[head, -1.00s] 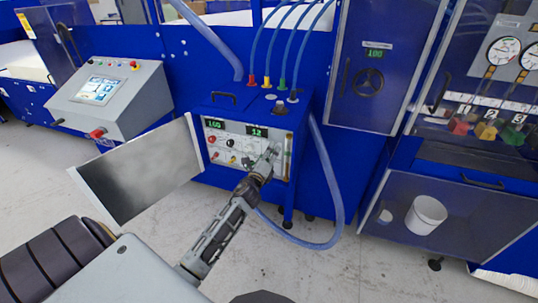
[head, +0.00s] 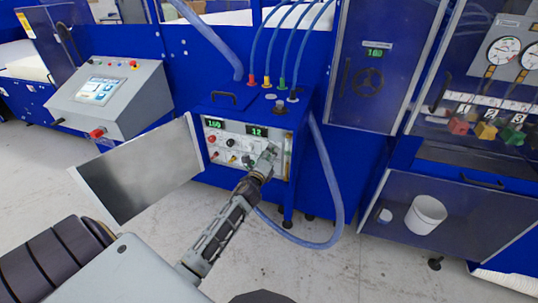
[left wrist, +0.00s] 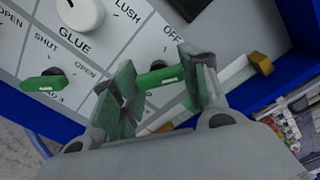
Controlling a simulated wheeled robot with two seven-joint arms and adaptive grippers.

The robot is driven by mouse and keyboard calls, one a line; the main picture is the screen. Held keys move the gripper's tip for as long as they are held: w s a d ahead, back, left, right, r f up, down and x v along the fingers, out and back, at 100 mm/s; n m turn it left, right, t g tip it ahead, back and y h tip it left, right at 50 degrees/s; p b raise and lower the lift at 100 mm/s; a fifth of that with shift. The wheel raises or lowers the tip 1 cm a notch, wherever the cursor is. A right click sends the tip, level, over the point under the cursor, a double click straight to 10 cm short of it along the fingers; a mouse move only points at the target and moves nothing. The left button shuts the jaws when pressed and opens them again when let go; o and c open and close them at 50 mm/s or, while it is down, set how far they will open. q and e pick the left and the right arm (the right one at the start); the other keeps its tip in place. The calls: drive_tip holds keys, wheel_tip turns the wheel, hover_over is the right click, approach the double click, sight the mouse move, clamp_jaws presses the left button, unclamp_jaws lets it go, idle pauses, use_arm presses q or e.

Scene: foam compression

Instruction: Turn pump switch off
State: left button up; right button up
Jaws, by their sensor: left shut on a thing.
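The control panel (head: 225,147) is on the front of a blue cabinet, with lit displays and several knobs. My left gripper (head: 270,158) is at the panel's right part and hides some of its controls. In the left wrist view, my left gripper (left wrist: 162,82) is shut on a green handle (left wrist: 158,76), with one finger on each side of it. The word OFF is printed on the panel just above this handle. I cannot read a pump label. My right gripper is not in view.
Another green handle (left wrist: 44,83) lies at SHUT/OPEN marks, and a white GLUE knob (left wrist: 80,12) is above it. A white lever with an ochre tip (left wrist: 261,63) is close to the right finger. An open panel door (head: 135,175) stands left of the controls.

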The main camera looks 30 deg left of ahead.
use_arm(q)
drive_tip(key=n+p, duration=0.1)
drive_tip(key=n, duration=1.1)
idle(0.4)
drive_tip(key=shift+f, duration=0.1)
drive_tip(key=o, duration=1)
drive_tip(key=shift+o, duration=0.2)
drive_tip(key=shift+s, duration=0.1)
drive_tip(key=v, duration=1.2)
drive_tip(key=shift+n, duration=0.4)
idle(0.6)
